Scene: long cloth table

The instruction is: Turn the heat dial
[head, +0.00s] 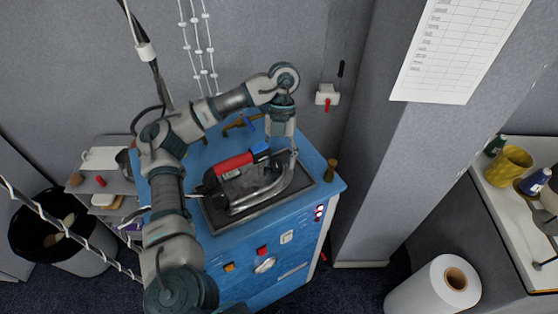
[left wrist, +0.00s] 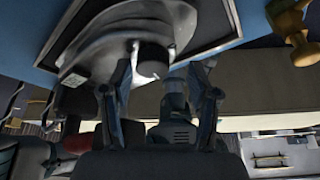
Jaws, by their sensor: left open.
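A grey iron (head: 262,190) with a red grip lies on a dark tray (head: 222,226) on the blue cabinet top. It also shows in the left wrist view (left wrist: 105,42), where a short dark knob with a pale end (left wrist: 152,60) stands out from it. I cannot tell if this knob is the heat dial. A round pale dial (head: 264,264) is on the cabinet's front. My left gripper (head: 292,156) points down beside the iron's far right side. In the left wrist view its open fingers (left wrist: 162,76) lie on either side of the knob, with no clear grip. My right gripper is out of view.
A brass-coloured fitting (head: 330,170) stands at the blue top's right corner. A wall column rises right of the cabinet. A dark bin (head: 45,225) and a low shelf are at left.

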